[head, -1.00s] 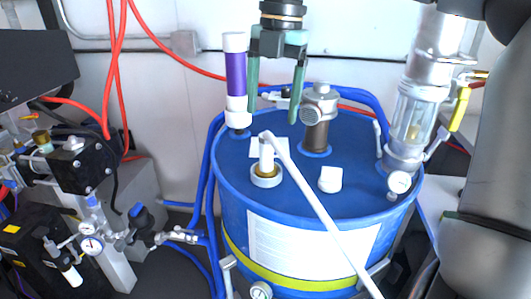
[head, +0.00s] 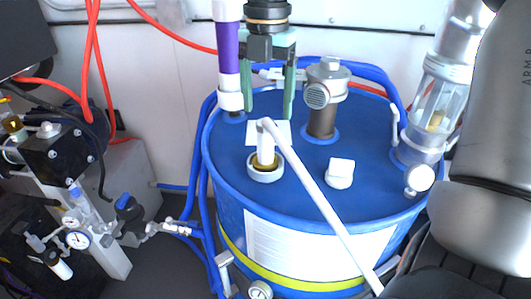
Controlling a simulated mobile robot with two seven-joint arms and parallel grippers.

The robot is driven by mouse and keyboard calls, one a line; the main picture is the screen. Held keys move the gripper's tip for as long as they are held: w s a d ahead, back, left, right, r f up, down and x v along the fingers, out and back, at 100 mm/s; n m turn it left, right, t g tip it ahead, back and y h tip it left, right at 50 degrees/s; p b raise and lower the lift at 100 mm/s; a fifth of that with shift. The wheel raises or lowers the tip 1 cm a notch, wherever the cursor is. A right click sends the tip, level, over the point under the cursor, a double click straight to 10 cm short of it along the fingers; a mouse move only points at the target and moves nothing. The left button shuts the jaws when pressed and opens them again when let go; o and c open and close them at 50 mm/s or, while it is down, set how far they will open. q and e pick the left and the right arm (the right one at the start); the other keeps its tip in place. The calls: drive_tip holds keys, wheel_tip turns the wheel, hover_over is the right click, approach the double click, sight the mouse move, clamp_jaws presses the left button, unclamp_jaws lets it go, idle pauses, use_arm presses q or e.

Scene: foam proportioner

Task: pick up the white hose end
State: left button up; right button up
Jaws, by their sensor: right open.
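A white hose (head: 318,202) runs from the lower right up to a bend above the blue drum (head: 225,185). Its white end (head: 264,142) points down from the bend into a round white and brass fitting (head: 265,168) on the drum lid; the tip is hidden inside. My right gripper (head: 269,108) points down with two green fingers apart and nothing between them. In the head view its fingertips sit just above the hose bend, one to each side; the depth gap is unclear. My left gripper is not in view.
A grey metal valve (head: 324,97), a white cap (head: 340,172) and a purple and white tube (head: 229,55) stand on the lid around the hose. A clear cylinder (head: 437,100) rises at the right. Pumps and gauges (head: 78,239) fill the left.

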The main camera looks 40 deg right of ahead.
sight(265, 122)
drive_tip(key=shift+s+a+f, duration=0.1)
drive_tip(key=shift+a+f, duration=0.05)
drive_tip(key=shift+f, duration=1.35)
drive_tip(key=shift+a+f, duration=0.15)
drive_tip(key=shift+f, duration=1.3)
clamp_jaws()
